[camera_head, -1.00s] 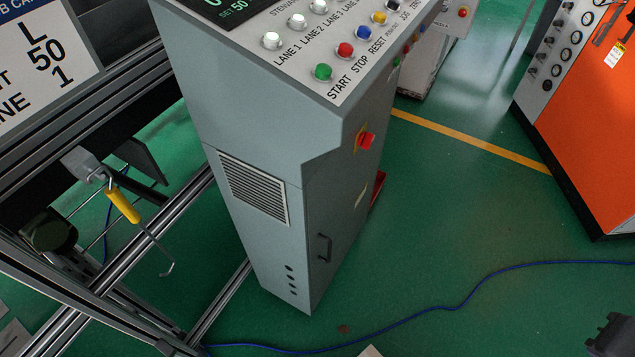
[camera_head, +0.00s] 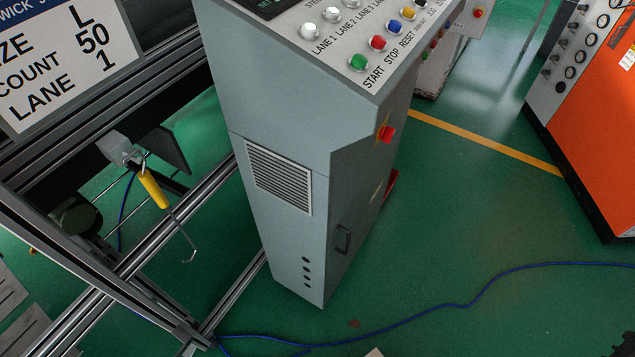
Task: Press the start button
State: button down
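A red stop button (camera_head: 378,43) and a blue reset button (camera_head: 394,27) follow in the same row toward the back. White lane buttons (camera_head: 307,30) are to the left of the start button. My gripper is not in view, and nothing touches the start button.
A metal frame (camera_head: 190,70) with a sign (camera_head: 65,60) stands left of the cabinet; a yellow-handled hook (camera_head: 153,190) hangs from it. A red switch (camera_head: 387,134) is on the cabinet's side. A blue cable (camera_head: 440,307) crosses the green floor. An orange machine (camera_head: 590,130) stands right.

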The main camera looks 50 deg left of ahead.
aim_at(359, 61)
jog(key=u, duration=0.05)
jog(key=k, duration=2.15)
jog(key=u, duration=1.2)
jog(key=i, duration=1.05)
jog(key=z, duration=0.05)
